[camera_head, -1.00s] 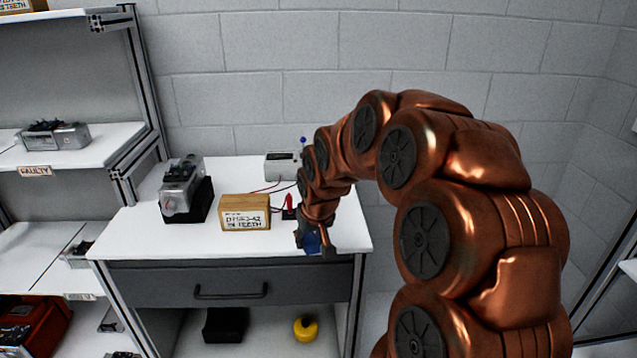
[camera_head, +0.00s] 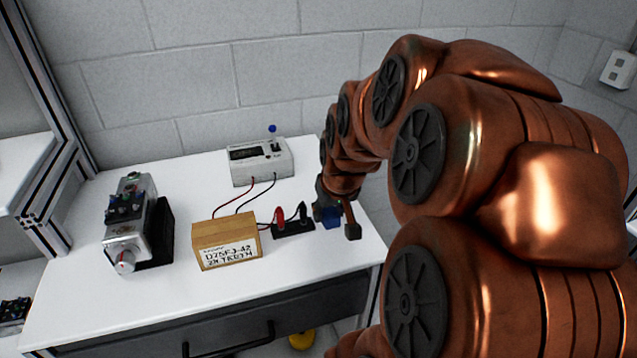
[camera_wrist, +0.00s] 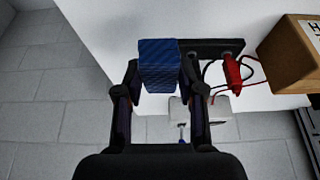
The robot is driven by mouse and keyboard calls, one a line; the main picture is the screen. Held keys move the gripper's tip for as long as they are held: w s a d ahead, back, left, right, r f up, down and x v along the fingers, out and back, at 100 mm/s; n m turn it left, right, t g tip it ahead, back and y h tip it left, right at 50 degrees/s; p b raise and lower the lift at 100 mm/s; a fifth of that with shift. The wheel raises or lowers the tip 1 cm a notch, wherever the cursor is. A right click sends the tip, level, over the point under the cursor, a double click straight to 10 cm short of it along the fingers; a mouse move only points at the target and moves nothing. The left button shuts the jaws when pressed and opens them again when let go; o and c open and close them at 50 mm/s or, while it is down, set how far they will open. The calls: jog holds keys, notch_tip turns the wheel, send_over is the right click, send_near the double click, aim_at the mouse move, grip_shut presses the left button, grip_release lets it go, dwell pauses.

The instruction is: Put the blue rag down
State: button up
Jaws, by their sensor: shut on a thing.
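The blue rag (camera_wrist: 158,64) is a small folded block between the two fingers of my gripper (camera_wrist: 160,100) in the wrist view. In the head view the rag (camera_head: 327,216) shows at the tip of my gripper (camera_head: 338,214), near the right edge of the white tabletop (camera_head: 130,295). My gripper is shut on the rag. I cannot tell whether the rag touches the tabletop. Part of the rag is hidden behind a finger in the head view.
Left of the rag is a black probe holder (camera_head: 293,229) with a red and a black probe. A labelled cardboard box (camera_head: 227,243), a grey meter (camera_head: 260,160) with wires and a metal servo unit (camera_head: 128,225) stand farther left. The front left tabletop is clear.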

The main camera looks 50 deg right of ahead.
jog(key=w+d+p, duration=0.1)
jog(key=w+d, duration=0.2)
jog(key=w+d+f+p, duration=0.1)
jog(key=w+d, duration=0.3)
jog(key=w+d+p, duration=0.2)
jog(key=w+d, duration=0.1)
jog(key=d, duration=0.1)
jog(key=shift+w+d+f, duration=0.15)
jog(key=shift+w+f, duration=0.05)
jog(key=shift+f+p, duration=0.95)
jog(key=shift+f, duration=0.8)
jog(key=shift+f+b, duration=0.25)
jog(key=shift+b, duration=0.05)
jog(key=o, duration=1)
jog(key=shift+r, duration=0.15)
jog(key=shift+r+p, duration=0.15)
jog(key=shift+p, duration=0.15)
jog(key=b+v, duration=0.3)
jog(key=v, duration=0.9)
